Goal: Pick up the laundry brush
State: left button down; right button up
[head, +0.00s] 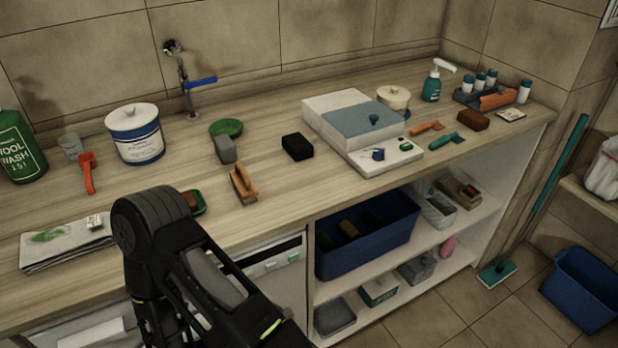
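A brush with a tan wooden grip and dark underside (243,184), which looks like the laundry brush, lies on the wooden counter (285,207) near its front edge. It is left of the picture's middle and nothing holds it. One of my black arms rises at the bottom, left of centre, and bends down to the right in front of the counter, below the brush and apart from it in the picture. No fingertips of either gripper show in the head view.
A grey block (225,149) and green bowl (226,128) lie behind the brush; a black block (297,146) is to its right. A green dish (199,204), partly hidden by my arm, is to its left. A white-and-blue scale-like box (352,122) stands further right. Bare counter surrounds the brush's right side.

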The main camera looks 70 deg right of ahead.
aim_at(245, 187)
jog(key=z, duration=1.9)
